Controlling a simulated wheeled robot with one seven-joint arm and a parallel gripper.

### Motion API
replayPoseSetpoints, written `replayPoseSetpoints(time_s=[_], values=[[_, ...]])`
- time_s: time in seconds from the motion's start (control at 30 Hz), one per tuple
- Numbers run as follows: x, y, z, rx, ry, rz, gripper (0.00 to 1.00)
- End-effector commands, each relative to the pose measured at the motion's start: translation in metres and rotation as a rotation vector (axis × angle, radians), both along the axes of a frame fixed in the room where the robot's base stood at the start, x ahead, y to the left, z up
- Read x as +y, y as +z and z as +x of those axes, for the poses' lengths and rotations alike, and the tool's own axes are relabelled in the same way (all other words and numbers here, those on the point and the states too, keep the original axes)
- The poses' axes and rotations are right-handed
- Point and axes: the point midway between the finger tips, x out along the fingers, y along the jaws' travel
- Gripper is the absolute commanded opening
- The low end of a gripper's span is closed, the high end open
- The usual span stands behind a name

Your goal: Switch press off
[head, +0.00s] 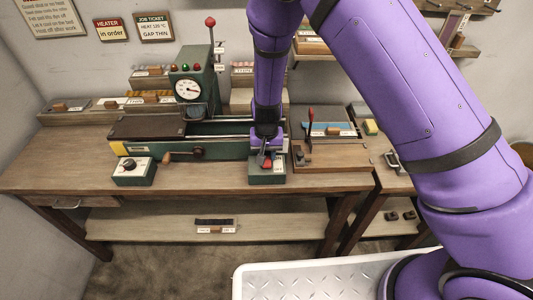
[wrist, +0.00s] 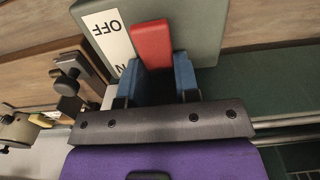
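The press switch is a green box (head: 267,178) at the front of the bench, right of centre. Its red lever (wrist: 152,45) stands beside a white label (wrist: 109,38) that reads OFF upside down in the wrist view. The lever partly hides a second word ending in N. My gripper (wrist: 155,75) is over the box, with one blue finger on each side of the lever. The fingers appear to be closed against it. The green press (head: 190,85), with dial, coloured lamps and red-knobbed lever, stands behind to the left.
A control box with a black knob (head: 133,168) stands left of the switch. The wooden bench (head: 210,178) is clear between the knob box and switch.

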Motion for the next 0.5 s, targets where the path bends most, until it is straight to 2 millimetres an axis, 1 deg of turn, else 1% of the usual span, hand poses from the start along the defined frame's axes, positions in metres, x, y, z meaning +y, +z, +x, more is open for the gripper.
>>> replayPoseSetpoints(time_s=[0.23, 0.5], values=[[0.0001, 0.0008, -0.0016, -0.035, 0.000, -0.002, 0.06], [0.0003, 0.0036, -0.0060, -0.212, 0.002, -0.009, 0.06]])
